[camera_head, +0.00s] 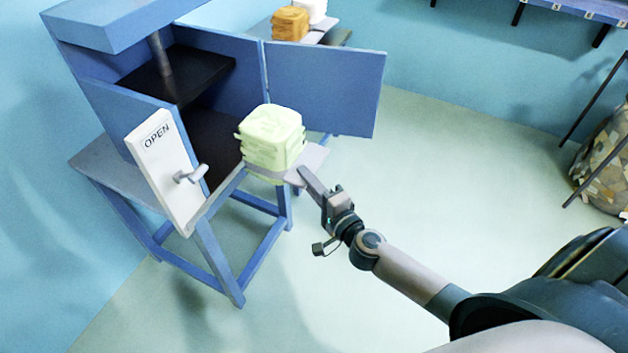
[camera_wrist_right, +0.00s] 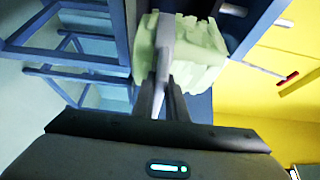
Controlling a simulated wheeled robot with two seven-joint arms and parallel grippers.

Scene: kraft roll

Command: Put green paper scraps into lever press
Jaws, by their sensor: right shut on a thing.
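The green paper scraps (camera_head: 272,137) form a pale green block just in front of the lever press. They also show in the right wrist view (camera_wrist_right: 200,50), behind the fingers. My right gripper (camera_head: 303,172) is at the block's lower right side and is shut on it. In the wrist view its fingers (camera_wrist_right: 165,55) overlap the block. The blue lever press (camera_head: 100,60) has its door (camera_head: 325,88) swung open to the right, with a dark chamber (camera_head: 215,140) inside. A white panel marked OPEN (camera_head: 160,165) carries a grey handle. My left gripper is out of view.
The press stands on a blue-framed table (camera_head: 215,262). Behind the door, an orange-brown block (camera_head: 290,23) and a white block rest on another surface. A patchwork bag (camera_head: 603,165) stands at the far right, below a blue shelf (camera_head: 585,8). The floor between is clear.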

